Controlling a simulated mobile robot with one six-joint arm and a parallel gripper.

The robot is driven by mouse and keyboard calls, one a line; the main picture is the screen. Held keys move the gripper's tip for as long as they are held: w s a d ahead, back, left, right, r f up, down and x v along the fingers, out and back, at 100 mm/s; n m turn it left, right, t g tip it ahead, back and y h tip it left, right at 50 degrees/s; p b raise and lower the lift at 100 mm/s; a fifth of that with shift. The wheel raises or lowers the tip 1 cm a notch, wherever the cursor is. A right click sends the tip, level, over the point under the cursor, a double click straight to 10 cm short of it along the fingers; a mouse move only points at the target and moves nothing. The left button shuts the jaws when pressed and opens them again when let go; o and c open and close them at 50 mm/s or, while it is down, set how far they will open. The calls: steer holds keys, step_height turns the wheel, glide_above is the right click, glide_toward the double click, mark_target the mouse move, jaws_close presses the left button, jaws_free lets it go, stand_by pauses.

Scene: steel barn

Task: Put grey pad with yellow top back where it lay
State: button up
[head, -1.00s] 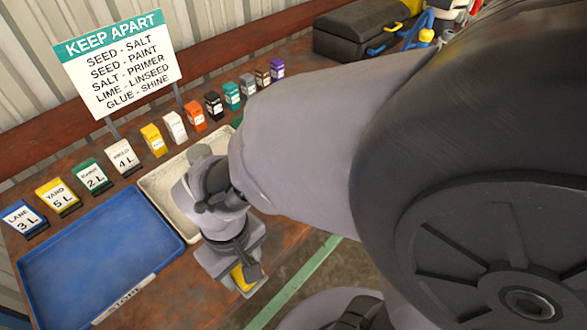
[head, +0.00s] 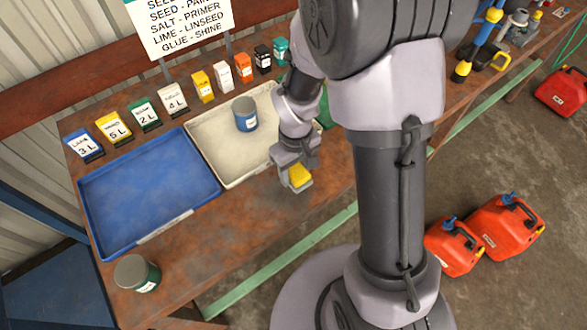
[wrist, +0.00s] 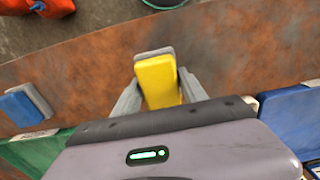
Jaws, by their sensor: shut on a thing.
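The grey pad with yellow top (head: 299,176) is between the fingers of my gripper (head: 292,172), near the table's front edge, in front of the cream tray. In the wrist view my gripper (wrist: 157,92) is shut on the pad (wrist: 157,82), with a finger along each side. The yellow face is towards the camera and grey shows at the far end. Bare rusty tabletop (wrist: 235,55) lies around it. I cannot tell whether the pad touches the table.
A grey pad with blue top (wrist: 22,106) lies left in the wrist view. A blue tray (head: 135,238), a cream tray (head: 215,165) holding a blue can (head: 245,114), and a partly hidden green tray (head: 325,108) line the table. A green can (head: 138,274) stands front left. Red jerrycans (head: 455,245) are on the floor.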

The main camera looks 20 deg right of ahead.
steer(key=shift+f, duration=0.9)
steer(key=shift+r, duration=0.25)
steer(key=shift+f, duration=0.15)
steer(key=o, duration=0.9)
steer(key=shift+f, duration=0.1)
steer(key=o, duration=0.4)
